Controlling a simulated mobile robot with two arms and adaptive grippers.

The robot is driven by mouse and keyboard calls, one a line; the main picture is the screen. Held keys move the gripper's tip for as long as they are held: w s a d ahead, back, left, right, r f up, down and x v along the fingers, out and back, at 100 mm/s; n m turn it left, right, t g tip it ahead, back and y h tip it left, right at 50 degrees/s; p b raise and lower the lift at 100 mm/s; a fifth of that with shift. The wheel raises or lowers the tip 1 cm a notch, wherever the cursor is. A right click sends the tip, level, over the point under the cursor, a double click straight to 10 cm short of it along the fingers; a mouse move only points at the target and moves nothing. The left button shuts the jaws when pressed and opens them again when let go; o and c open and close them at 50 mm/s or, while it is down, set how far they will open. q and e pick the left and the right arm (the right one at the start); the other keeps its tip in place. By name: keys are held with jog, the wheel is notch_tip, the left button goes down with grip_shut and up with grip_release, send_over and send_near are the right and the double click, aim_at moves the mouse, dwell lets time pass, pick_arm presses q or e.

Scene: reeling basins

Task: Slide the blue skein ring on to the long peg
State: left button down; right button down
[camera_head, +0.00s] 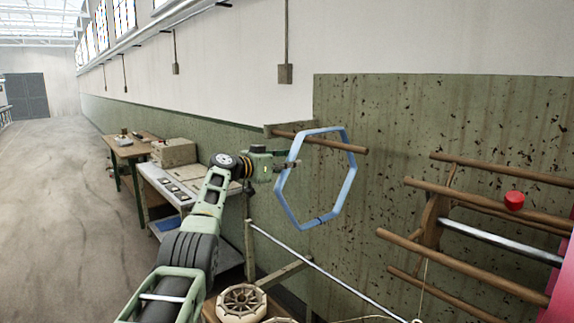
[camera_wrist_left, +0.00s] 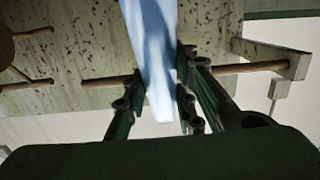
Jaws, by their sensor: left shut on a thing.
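The blue skein ring (camera_head: 335,196), a pale blue hexagonal hoop, hangs in the air by the green wall panel. My left gripper (camera_head: 284,163) is shut on its left side, and the ring's band shows between the fingers (camera_wrist_left: 160,85) in the left wrist view (camera_wrist_left: 150,45). The long wooden peg (camera_head: 318,141) sticks out from a bracket and crosses the upper part of the ring's outline. Its free tip shows just right of the ring. In the wrist view the peg (camera_wrist_left: 245,68) shows on both sides of the band. I cannot tell for certain whether it passes through the hoop.
A wooden reel frame (camera_head: 480,205) with several bars and a red knob (camera_head: 514,200) stands at the right. Round spoked parts (camera_head: 242,302) lie low in front. A desk with a box (camera_head: 173,152) stands behind my left arm. Open floor (camera_head: 60,200) lies at the left.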

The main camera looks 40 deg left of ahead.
pick_arm(q)
jog(key=shift+w+d+r, duration=0.1)
jog(key=shift+d, duration=0.25)
jog(key=shift+a+f+b, duration=0.15)
jog(key=shift+f+b, duration=0.2)
jog(key=shift+f, duration=0.1)
pick_arm(e)
jog(key=shift+d+f, duration=0.35)
jog(key=shift+d, duration=0.3)
pick_arm(q)
jog(key=shift+f, duration=0.1)
pick_arm(e)
jog(key=shift+a+f, duration=0.15)
jog(key=shift+f, duration=0.05)
pick_arm(q)
jog(key=shift+f+b, duration=0.25)
jog(key=shift+b, duration=0.1)
pick_arm(e)
jog(key=shift+a+f, duration=0.15)
jog(key=shift+a, duration=0.25)
pick_arm(q)
jog(key=c, duration=1.9)
grip_release()
jog(key=o, duration=0.5)
pick_arm(e)
jog(key=shift+d, duration=0.4)
